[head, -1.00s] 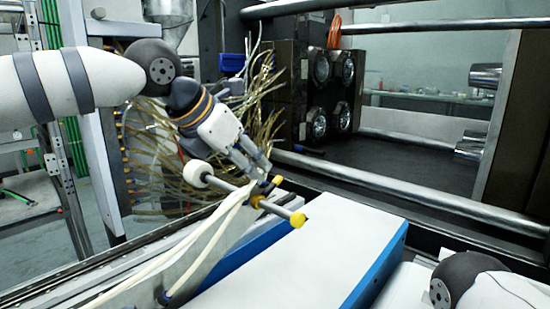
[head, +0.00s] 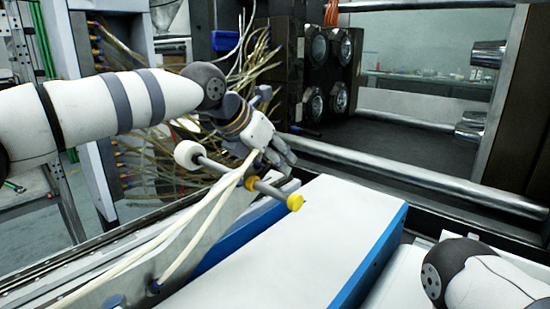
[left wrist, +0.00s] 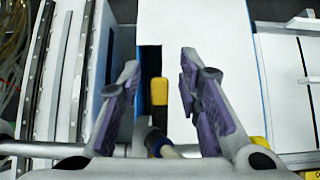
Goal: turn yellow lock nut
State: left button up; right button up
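A grey rod (head: 225,171) lies across the blue-sided rail, with a white roller (head: 188,154) at its left end and a yellow knob (head: 295,202) at its right end. A yellow lock nut (head: 251,183) sits on the rod between them. My left gripper (head: 286,159) is just behind and above the rod. In the left wrist view its purple-padded fingers (left wrist: 160,75) are open, with clear space between them. A yellow piece (left wrist: 159,92) shows between the fingers, apart from both pads; I cannot tell whether it is part of the nut. My right gripper is out of view.
Pale hoses (head: 200,225) run from near the rod down to the lower left. A white-topped blue box (head: 330,235) stands just right of the rod. Thick steel bars (head: 420,185) and a dark mould block (head: 325,75) are behind.

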pick_arm(q)
grip_shut()
jog(key=shift+s+a+r+t+h+p, duration=0.2)
jog(key=shift+r+t+h+p, duration=0.2)
jog(key=shift+r+t+p, duration=0.1)
jog(key=shift+s+a+r+t+h+p, duration=0.15)
jog(key=shift+r+t+h+p, duration=0.25)
jog(key=shift+r+p, duration=0.1)
jog(key=shift+f, duration=0.15)
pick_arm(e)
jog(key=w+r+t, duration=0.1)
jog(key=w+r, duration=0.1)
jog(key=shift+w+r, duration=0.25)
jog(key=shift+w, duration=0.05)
pick_arm(q)
grip_release()
